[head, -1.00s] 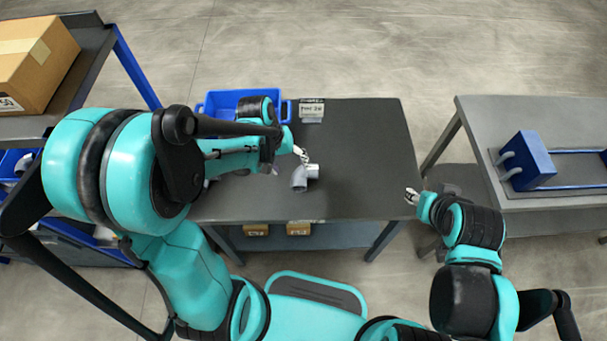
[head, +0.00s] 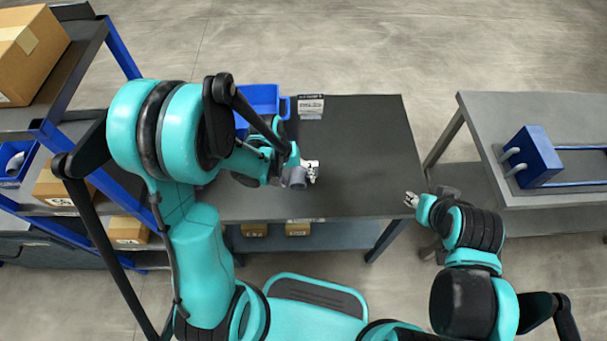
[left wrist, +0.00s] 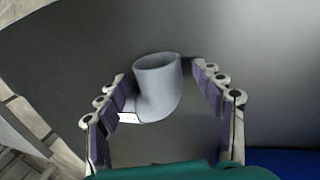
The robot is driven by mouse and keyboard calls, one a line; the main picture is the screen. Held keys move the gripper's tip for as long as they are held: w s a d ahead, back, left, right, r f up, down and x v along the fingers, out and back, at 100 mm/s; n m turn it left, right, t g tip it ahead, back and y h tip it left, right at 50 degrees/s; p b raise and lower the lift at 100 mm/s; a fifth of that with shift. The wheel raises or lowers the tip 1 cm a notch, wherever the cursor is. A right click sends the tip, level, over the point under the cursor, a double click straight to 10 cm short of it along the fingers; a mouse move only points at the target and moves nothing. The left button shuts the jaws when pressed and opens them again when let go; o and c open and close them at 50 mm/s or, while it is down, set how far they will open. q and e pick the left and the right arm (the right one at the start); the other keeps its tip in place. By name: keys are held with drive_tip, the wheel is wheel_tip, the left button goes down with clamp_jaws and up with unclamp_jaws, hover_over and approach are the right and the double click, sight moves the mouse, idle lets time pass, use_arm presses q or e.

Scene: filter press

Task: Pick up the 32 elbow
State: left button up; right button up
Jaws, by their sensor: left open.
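The grey elbow (head: 297,178) lies on the dark table (head: 365,150), partly hidden by my left gripper in the head view. In the left wrist view the elbow (left wrist: 158,88) lies between the two fingers, with one open end facing the far side. A small white label shows beside its lower left. My left gripper (head: 308,172) is open, with its fingers (left wrist: 163,95) on either side of the elbow. My right gripper (head: 411,200) is at the table's right edge, away from the elbow; I cannot tell whether it is open.
A blue bin (head: 262,100) and a small label stand (head: 311,105) are at the table's back left. A grey bench (head: 490,125) with a blue fixture (head: 532,157) stands to the right. A shelf rack with boxes (head: 30,60) is at the left. The table's right half is clear.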

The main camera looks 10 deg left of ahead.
use_arm(q)
drive_tip(key=c, duration=1.3)
drive_tip(key=shift+r, duration=0.15)
